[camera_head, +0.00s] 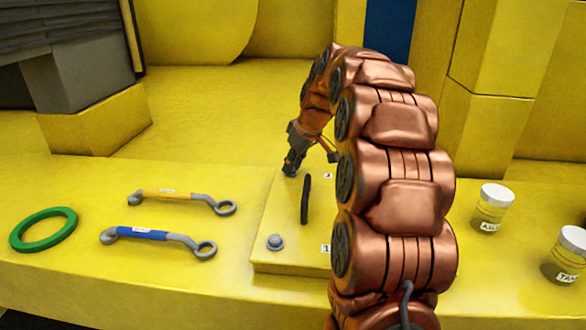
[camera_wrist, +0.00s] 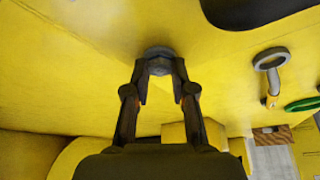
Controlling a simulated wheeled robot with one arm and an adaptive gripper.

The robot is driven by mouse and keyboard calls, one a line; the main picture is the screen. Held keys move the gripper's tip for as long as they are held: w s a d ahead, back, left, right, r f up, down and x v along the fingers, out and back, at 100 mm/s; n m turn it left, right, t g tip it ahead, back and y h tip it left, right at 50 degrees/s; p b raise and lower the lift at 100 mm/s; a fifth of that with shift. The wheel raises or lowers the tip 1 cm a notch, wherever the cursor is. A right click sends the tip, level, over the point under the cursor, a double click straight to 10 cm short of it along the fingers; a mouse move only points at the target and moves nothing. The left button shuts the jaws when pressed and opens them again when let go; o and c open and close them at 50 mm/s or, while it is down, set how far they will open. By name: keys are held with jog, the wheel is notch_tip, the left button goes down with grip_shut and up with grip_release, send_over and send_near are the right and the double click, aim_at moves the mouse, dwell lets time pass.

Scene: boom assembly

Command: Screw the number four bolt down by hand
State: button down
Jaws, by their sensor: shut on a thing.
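My gripper (camera_head: 292,163) is at the far left corner of the raised yellow plate (camera_head: 268,252), pointing down. In the wrist view my gripper (camera_wrist: 160,82) has its two fingers around a round grey bolt head (camera_wrist: 158,54), shut on it. In the head view that bolt is mostly hidden by the fingers, close to the label that seems to read 4. Another grey bolt (camera_head: 275,242) sits at the near left of the plate, beside the label 1 (camera_head: 325,248). My arm hides the right part of the plate.
A black handle (camera_head: 305,200) stands on the plate close to my gripper. Left of the plate lie a yellow-handled wrench (camera_head: 175,196), a blue-handled wrench (camera_head: 150,235) and a green ring (camera_head: 44,230). Two labelled jars, one white-lidded (camera_head: 493,207) and another (camera_head: 566,255), stand at the right.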

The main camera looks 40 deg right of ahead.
jog(key=shift+a+m+h+b, duration=0.1)
jog(key=shift+m+h+b, duration=0.55)
jog(key=shift+m, duration=1.75)
jog(key=shift+h+p, duration=0.3)
jog(key=shift+h, duration=0.05)
jog(key=c, duration=1)
grip_release()
jog(key=shift+o, duration=0.2)
jog(key=v, duration=1.2)
